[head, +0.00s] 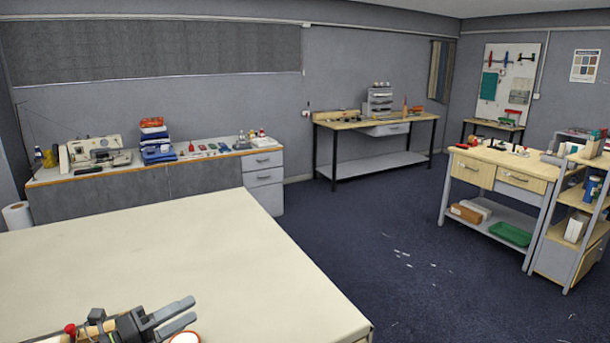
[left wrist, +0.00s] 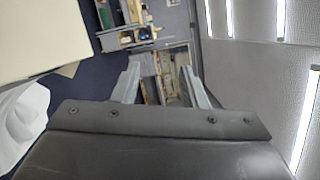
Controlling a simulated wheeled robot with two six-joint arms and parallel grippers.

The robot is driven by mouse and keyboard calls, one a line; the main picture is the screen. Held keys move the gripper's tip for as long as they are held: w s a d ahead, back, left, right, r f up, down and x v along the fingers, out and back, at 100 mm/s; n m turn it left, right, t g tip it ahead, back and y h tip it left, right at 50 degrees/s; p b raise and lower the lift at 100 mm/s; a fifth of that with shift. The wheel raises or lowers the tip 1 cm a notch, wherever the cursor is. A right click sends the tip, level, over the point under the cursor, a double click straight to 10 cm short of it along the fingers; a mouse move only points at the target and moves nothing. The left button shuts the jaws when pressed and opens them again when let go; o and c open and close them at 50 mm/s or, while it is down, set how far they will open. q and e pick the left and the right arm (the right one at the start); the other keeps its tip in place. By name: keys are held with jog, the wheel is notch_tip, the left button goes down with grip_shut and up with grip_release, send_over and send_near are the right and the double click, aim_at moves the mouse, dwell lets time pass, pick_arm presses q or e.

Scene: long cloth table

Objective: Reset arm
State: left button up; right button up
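My left gripper (head: 191,310) is low in the head view, over the front part of the long cream cloth table (head: 170,255). Its two grey fingers point right and stand apart with nothing between them. In the left wrist view the fingers (left wrist: 158,75) are also spread and empty, with distant shelving seen between them. A pale corner of what looks like the table shows at the upper left of that view. My right gripper is in neither view.
A round white thing with an orange rim (head: 185,338) is cut off at the bottom edge, close to the left gripper. A red knob (head: 70,329) and light wood pieces lie to its left. The rest of the visible tabletop is clear. Workbenches (head: 375,122) stand well beyond it.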

pick_arm(q)
jog(key=s+a+r+n+t+y, duration=0.1)
jog(key=s+a+n+t+y, duration=0.1)
jog(key=a+n+t+y, duration=0.45)
jog(key=s+a+r+n+t+y, duration=0.1)
jog(key=s+n+t+y, duration=0.2)
jog(key=n, duration=0.6)
jog(key=s+a+f+n+g+y, duration=0.75)
jog(key=f+n+y, duration=0.25)
jog(key=f+n, duration=0.25)
jog(key=s+d+f+n+g+h, duration=0.2)
jog(key=s+d+f+g, duration=0.3)
jog(key=s, duration=0.4)
jog(key=s+d+f+n+g+h, duration=0.1)
jog(key=s+d+f+g+h, duration=0.2)
jog(key=s+f+g, duration=0.45)
notch_tip(320, 180, down, 27)
jog(key=s+a+b, duration=0.2)
jog(key=s+b, duration=0.1)
jog(key=s+f+b, duration=0.1)
jog(key=s+f, duration=0.6)
jog(key=f, duration=0.2)
jog(key=s+d+f+g+b, duration=0.1)
jog(key=s+f+b, duration=0.1)
jog(key=s+f, duration=0.5)
notch_tip(320, 180, down, 3)
jog(key=shift+s+d+f, duration=0.1)
jog(key=shift+s+d, duration=0.15)
jog(key=shift+w, duration=0.15)
